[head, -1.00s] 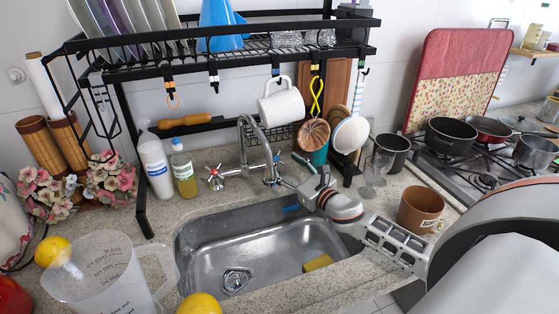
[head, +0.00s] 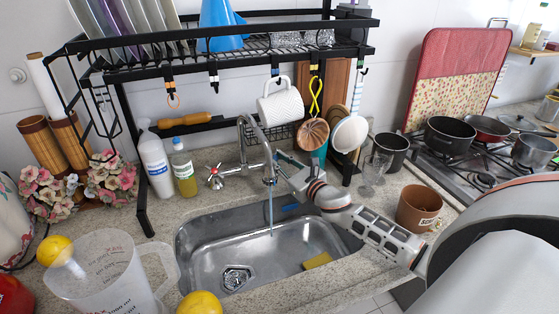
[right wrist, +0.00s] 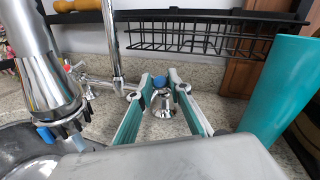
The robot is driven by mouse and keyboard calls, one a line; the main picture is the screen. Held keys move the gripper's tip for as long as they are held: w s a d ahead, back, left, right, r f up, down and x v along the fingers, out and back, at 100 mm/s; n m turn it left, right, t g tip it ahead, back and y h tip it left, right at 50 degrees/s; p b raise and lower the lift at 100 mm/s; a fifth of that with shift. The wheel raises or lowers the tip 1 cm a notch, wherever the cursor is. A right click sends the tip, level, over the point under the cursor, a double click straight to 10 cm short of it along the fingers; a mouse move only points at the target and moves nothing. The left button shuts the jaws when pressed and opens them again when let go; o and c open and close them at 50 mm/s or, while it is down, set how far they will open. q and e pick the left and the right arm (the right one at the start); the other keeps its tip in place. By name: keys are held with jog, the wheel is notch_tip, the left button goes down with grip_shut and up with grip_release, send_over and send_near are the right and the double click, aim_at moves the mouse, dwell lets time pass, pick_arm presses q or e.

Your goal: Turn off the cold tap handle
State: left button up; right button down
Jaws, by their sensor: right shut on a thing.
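The steel tap (head: 254,140) stands behind the sink, and a thin stream of water (head: 271,215) falls from its spout into the basin. Its cross handle with a red mark (head: 215,177) is on the left. The cold tap handle, with a blue cap (right wrist: 160,82), shows between the fingertips in the right wrist view; my gripper and the spout mostly hide it in the head view. My right gripper (head: 282,160) reaches in from the right, and its fingers (right wrist: 161,78) are shut on that handle. My left gripper is not in view.
A black rack (head: 220,65) spans the sink (head: 205,240), with a hanging white mug (head: 282,107) and utensils above the tap. A teal cup (right wrist: 280,90) stands close right of my right gripper. The tap spout (right wrist: 45,70) is close on its left.

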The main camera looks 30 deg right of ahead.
jog(key=shift+w+d+r, duration=0.1)
jog(key=shift+d, duration=0.3)
dwell(0.8)
jog(key=c, duration=1.5)
grip_release()
jog(key=shift+o, duration=0.9)
jog(key=shift+w+f, duration=0.2)
jog(key=shift+f, duration=0.05)
jog(key=shift+s+a+r, duration=0.1)
jog(key=shift+s+a, duration=0.05)
jog(key=shift+a, duration=0.05)
jog(key=shift+s, duration=0.3)
jog(key=s, duration=1.1)
jog(key=shift+s+d, duration=0.2)
jog(key=shift+d, duration=0.1)
